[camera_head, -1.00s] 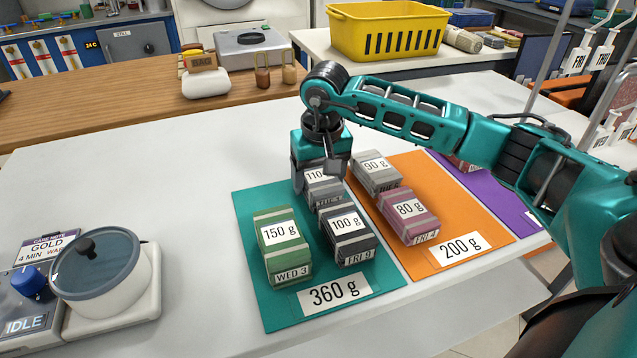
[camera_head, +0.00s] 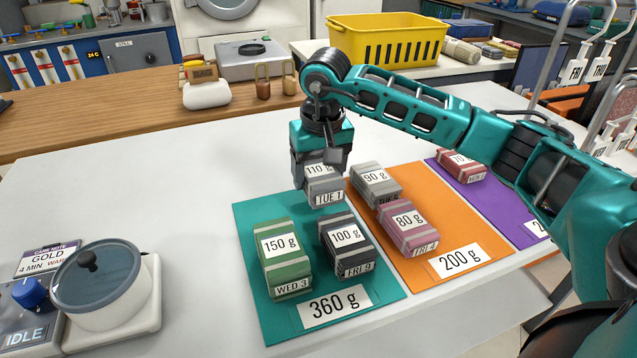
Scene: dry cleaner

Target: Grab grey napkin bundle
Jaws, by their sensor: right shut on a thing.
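A grey napkin bundle (camera_head: 324,190) marked 110 g and TUE 1 is held in my right gripper (camera_head: 320,176), which is shut on it above the back of the teal mat (camera_head: 248,215). Its top is partly hidden by the gripper. Another grey bundle (camera_head: 377,184), marked 90 g, lies on the orange mat (camera_head: 440,215), just right of the gripper. A dark grey bundle (camera_head: 345,245) marked 100 g and a green bundle (camera_head: 283,258) marked 150 g lie on the teal mat. My left gripper is out of view.
A pink bundle (camera_head: 408,228) marked 80 g lies on the orange mat. A red bundle (camera_head: 461,165) lies on the purple mat (camera_head: 500,205). A lidded pot (camera_head: 98,284) stands at the left front.

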